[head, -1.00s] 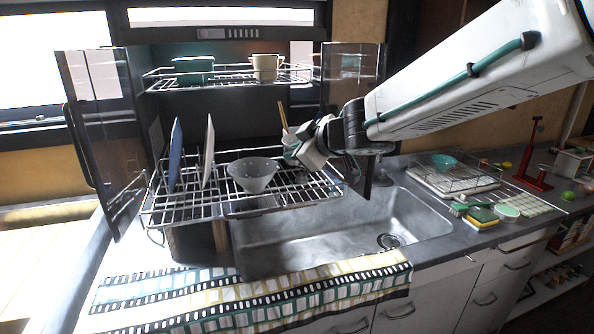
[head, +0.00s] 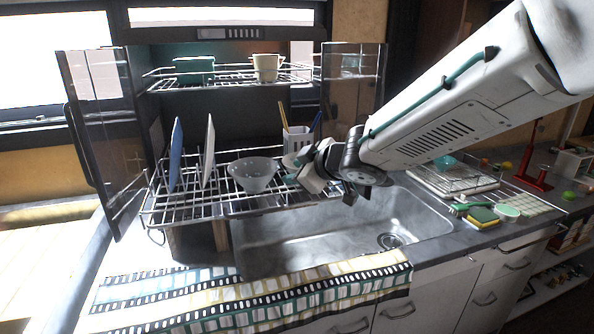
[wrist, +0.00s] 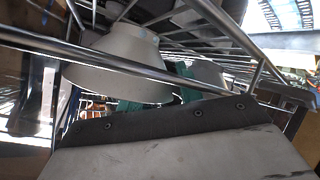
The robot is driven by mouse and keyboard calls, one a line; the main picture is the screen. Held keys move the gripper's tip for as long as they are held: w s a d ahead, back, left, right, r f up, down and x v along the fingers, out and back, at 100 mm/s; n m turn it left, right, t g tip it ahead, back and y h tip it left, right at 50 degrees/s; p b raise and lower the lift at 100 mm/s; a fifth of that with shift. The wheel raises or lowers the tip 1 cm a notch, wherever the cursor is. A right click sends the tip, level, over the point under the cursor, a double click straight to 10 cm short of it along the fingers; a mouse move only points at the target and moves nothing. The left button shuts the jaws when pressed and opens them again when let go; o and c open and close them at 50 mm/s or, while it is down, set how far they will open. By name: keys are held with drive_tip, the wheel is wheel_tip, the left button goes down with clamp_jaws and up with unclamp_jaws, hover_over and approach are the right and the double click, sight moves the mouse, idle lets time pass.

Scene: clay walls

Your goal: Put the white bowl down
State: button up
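The white bowl (head: 291,160) is small and pale and looks upright, just behind my fingertips over the right part of the dish rack (head: 185,212). My gripper (head: 292,179), reaching in from the right, appears shut on its rim. In the wrist view, which looks upside down, the white bowl (wrist: 118,65) is large and close, beside my green fingertips (wrist: 158,92). Whether its base touches the rack wires is hidden. A second, larger pale grey bowl (head: 253,176) stands upright on the rack just to the left.
Two plates stand upright: one blue (head: 176,155), one white (head: 209,152). A white utensil holder (head: 298,138) is behind the white bowl. The metal sink (head: 325,235) lies in front, empty.

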drive_tip(key=v, duration=1.2)
drive_tip(key=shift+c, duration=0.4)
idle(0.9)
